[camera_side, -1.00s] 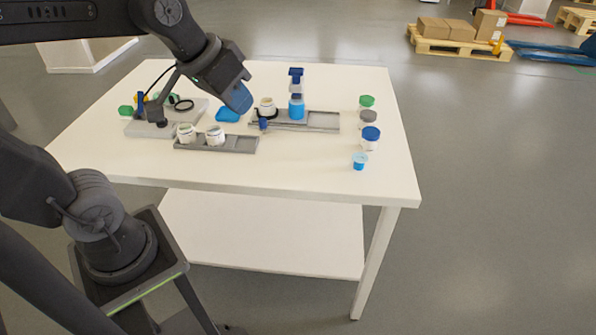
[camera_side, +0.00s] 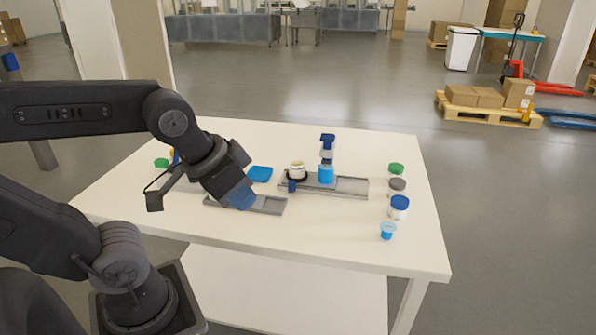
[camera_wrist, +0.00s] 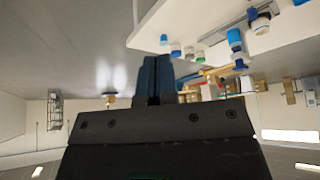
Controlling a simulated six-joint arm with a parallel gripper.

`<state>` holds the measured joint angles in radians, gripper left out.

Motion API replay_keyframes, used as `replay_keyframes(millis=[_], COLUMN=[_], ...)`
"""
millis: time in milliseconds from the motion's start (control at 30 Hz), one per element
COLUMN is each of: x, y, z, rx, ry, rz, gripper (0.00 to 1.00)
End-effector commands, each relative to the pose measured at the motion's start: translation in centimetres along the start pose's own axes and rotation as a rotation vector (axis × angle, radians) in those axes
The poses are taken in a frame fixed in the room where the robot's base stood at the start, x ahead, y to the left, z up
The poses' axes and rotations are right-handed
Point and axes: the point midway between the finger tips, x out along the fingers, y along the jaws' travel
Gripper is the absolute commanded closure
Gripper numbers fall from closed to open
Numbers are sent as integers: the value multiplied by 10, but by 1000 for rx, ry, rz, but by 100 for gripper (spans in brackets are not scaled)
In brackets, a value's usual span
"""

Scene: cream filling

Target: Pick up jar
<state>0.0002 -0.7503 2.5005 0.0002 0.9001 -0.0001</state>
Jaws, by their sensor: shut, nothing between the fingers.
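My gripper (camera_side: 240,196) is shut and empty, its blue fingers pointing down over the front grey tray (camera_side: 270,205) in the side view. In the wrist view its dark fingers (camera_wrist: 156,80) are together with nothing between them. The arm covers the left part of that tray, so any jars there are hidden. An open white jar (camera_side: 297,171) stands in a dark ring holder on the rear tray, apart from my gripper. At the right stand lidded white jars: one with a green lid (camera_side: 396,170), one grey (camera_side: 397,186), one blue (camera_side: 399,207).
A blue dispenser (camera_side: 327,165) stands on the rear grey tray (camera_side: 350,187). A blue flat piece (camera_side: 260,174) lies behind the gripper. The table's front middle is clear.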

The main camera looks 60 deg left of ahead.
Motion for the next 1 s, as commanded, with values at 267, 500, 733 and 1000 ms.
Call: replay_keyframes(millis=[267,500,733,1000], x=[0,0,0,0], y=[0,0,0,0], z=[0,0,0,0], rx=[0,0,0,0], ry=[0,0,0,0], rz=[0,0,0,0], gripper=[100,89,67,42])
